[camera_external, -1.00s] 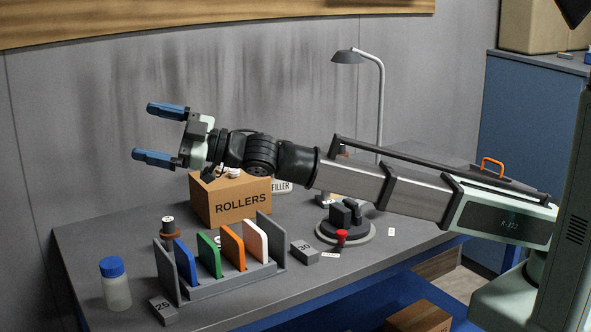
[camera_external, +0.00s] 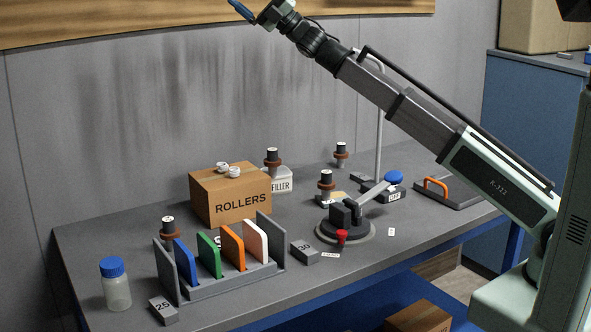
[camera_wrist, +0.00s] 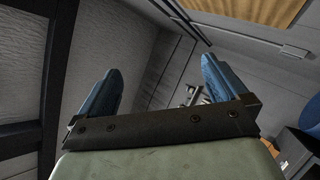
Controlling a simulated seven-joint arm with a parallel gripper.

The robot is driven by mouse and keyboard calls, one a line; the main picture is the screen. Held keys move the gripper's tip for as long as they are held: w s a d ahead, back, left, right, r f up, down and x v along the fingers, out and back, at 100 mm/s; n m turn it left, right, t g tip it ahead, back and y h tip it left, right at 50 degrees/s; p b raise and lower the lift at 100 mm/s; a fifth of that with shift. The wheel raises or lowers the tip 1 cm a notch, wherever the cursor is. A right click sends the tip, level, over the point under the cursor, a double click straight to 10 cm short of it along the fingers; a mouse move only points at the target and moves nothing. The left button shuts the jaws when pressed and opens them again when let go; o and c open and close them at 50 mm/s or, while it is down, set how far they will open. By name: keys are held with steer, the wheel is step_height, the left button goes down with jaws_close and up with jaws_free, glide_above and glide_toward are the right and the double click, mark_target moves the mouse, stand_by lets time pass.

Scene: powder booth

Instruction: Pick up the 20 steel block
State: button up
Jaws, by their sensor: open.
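I cannot make out a block marked 20 in either view. Two grey steel blocks with other labels lie on the table in the external view. One marked 25 (camera_external: 163,311) is at the front left, and one marked 30 (camera_external: 304,252) is right of the coloured plate rack. My gripper (camera_wrist: 160,82) is open in the wrist view, with its two blue fingers wide apart and nothing between them. In the external view it is high above the table, partly cut off by the top edge. The wrist view faces the walls, not the table.
The rack (camera_external: 234,283) holds coloured plates. A ROLLERS box (camera_external: 230,198), a blue-capped bottle (camera_external: 116,285), a FILLER container (camera_external: 281,182), a toggle clamp (camera_external: 345,220), a lamp post (camera_external: 379,130) and an orange-handled plate (camera_external: 445,193) stand around. The table's front right is clear.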

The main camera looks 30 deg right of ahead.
steer(key=w+d+r+n+t+h, duration=0.1)
steer(key=w+d+n+t+h, duration=0.3)
steer(key=d, duration=1.6)
steer(key=w+d+n+t+h, duration=0.1)
steer(key=w+d+t+h, duration=0.4)
steer(key=d, duration=1.5)
steer(key=w+d+f+m+h, duration=0.1)
steer(key=d+f+m+h, duration=0.2)
steer(key=d+m+h, duration=0.6)
steer(key=w+d+f+m+h, duration=0.1)
steer(key=d+f+m+h, duration=0.35)
steer(key=d, duration=0.95)
steer(key=w+d+f+m+h, duration=0.2)
steer(key=d+m+h, duration=0.65)
steer(key=d, duration=0.25)
steer(key=m+g+y, duration=1.1)
steer(key=m+g, duration=1)
steer(key=m, duration=1.3)
glide_toward(361, 176)
steer(key=x, duration=0.3)
steer(key=shift+w+a+f, duration=0.1)
steer(key=shift+w+a, duration=0.1)
steer(key=shift+w, duration=0.05)
steer(key=shift+x, duration=2.6)
steer(key=shift+s+d, duration=0.15)
steer(key=shift+d, duration=0.05)
